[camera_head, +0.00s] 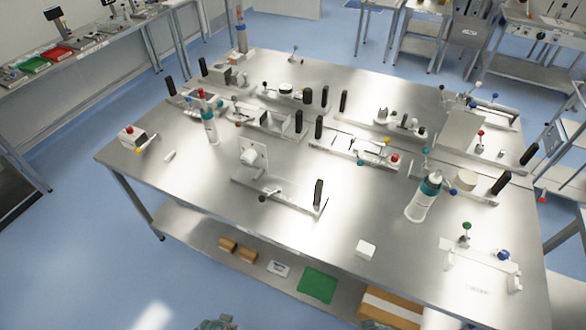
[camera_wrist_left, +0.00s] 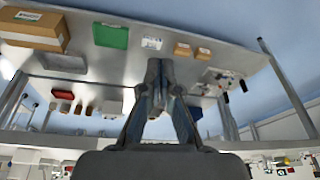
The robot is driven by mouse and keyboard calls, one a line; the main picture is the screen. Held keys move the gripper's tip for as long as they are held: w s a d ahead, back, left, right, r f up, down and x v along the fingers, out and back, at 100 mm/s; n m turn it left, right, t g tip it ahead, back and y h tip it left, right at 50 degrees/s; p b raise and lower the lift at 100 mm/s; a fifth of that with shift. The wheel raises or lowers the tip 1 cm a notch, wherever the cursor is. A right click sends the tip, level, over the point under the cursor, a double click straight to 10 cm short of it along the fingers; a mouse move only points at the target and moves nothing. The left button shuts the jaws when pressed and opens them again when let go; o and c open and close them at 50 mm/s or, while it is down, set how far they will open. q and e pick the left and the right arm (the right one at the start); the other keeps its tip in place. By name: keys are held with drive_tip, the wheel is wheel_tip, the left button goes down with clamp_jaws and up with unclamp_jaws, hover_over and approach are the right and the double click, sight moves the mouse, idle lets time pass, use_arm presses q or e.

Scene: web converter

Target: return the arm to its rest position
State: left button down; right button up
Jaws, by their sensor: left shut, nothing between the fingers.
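My left gripper (camera_wrist_left: 160,70) shows in the left wrist view with its fingers together and nothing between them. It points toward the steel workbench's lower shelf. In the head view only a small grey-green piece shows at the bottom edge, left of the middle, and its fingers cannot be made out.
The workbench top holds several fixtures, a white bottle (camera_head: 421,202) with a teal cap and a white block (camera_head: 366,249). The lower shelf holds a green box (camera_head: 317,285), small brown boxes (camera_head: 227,244) and a larger carton (camera_head: 392,310). Blue floor (camera_head: 90,250) is open at the left.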

use_arm(q)
drive_tip(key=s+f+g+b, duration=0.1)
drive_tip(key=s+f+b, duration=0.1)
drive_tip(key=f, duration=1)
drive_tip(key=s+f+b, duration=0.2)
drive_tip(key=f, duration=1.1)
use_arm(e)
drive_tip(key=s+f+g, duration=0.1)
drive_tip(key=s+f, duration=0.1)
drive_tip(key=f, duration=1)
drive_tip(key=s+f, duration=0.2)
drive_tip(key=f, duration=1.1)
use_arm(q)
drive_tip(key=s+a+f+g+b, duration=0.1)
drive_tip(key=s+a+f+b, duration=0.2)
drive_tip(key=s+f, duration=1.4)
drive_tip(key=shift+a+f+b, duration=0.15)
drive_tip(key=shift+f+b, duration=0.45)
drive_tip(key=shift+f, duration=0.2)
use_arm(e)
drive_tip(key=s+d+f+g, duration=0.1)
drive_tip(key=s+d+f, duration=0.2)
drive_tip(key=s+f, duration=1.3)
wheel_tip(320, 180, down, 3)
drive_tip(key=shift+s+d+r, duration=0.15)
drive_tip(key=shift+s+r, duration=0.05)
drive_tip(key=shift+s, duration=0.2)
